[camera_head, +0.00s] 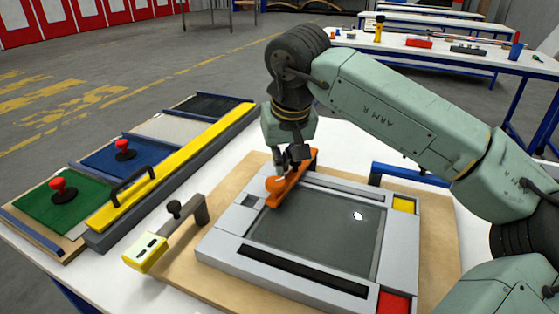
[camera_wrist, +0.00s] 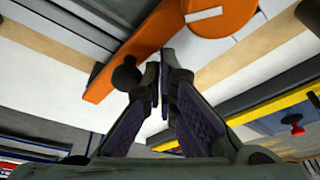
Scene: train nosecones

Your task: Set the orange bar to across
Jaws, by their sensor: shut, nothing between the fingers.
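A dark round knob (camera_wrist: 126,76) shows next to the bar and left of the fingers. My gripper (camera_head: 283,170) is just above and beside the bar. In the wrist view its fingers (camera_wrist: 164,62) are together and hold nothing. Whether they touch the bar is unclear.
A grey lever with a black knob (camera_head: 174,208) and a yellow block (camera_head: 146,252) stand left of the panel. A yellow rail (camera_head: 180,160) with a black handle crosses the coloured trays further left. A blue bar (camera_head: 408,173) stands behind the panel's right side.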

